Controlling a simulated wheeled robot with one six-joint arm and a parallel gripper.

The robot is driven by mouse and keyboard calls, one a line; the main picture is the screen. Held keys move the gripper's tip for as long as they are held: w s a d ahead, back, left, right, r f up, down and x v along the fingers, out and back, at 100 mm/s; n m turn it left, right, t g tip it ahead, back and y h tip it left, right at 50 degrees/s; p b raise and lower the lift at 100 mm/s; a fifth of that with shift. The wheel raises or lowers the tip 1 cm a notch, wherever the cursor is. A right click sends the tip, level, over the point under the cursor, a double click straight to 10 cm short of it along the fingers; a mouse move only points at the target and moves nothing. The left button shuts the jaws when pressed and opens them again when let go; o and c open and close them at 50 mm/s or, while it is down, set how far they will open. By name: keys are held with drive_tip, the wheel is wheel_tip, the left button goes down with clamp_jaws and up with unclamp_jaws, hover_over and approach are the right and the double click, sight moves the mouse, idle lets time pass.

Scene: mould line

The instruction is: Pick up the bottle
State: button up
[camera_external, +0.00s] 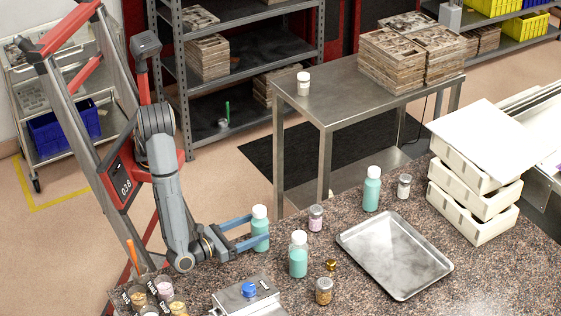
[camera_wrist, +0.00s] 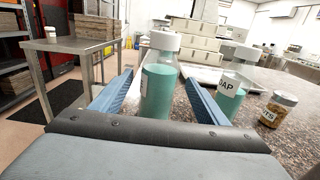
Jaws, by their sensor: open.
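A teal bottle with a white cap (camera_external: 260,222) stands upright on the speckled counter. In the wrist view this bottle (camera_wrist: 158,80) stands between the two blue fingers. My gripper (camera_external: 249,229) is open and level around the bottle near the counter; I cannot tell whether a finger touches it. My gripper (camera_wrist: 158,90) also shows in the wrist view, with its fingers spread to either side. A second teal bottle (camera_external: 298,258) stands to the right and nearer, and it shows right of the fingers in the wrist view (camera_wrist: 232,90). A third teal bottle (camera_external: 371,192) stands farther back.
A metal tray (camera_external: 349,238) lies to the right. Stacked white boxes (camera_external: 470,220) stand at the back right. A grey device (camera_external: 232,300) sits at the front.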

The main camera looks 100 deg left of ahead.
drive_tip(key=p+x, duration=0.1)
drive_tip(key=x, duration=0.6)
drive_tip(key=shift+p, duration=0.35)
drive_tip(key=shift+a+r, duration=0.1)
drive_tip(key=shift+c, duration=0.3)
drive_tip(key=c, duration=1.3)
drive_tip(key=shift+c, duration=0.2)
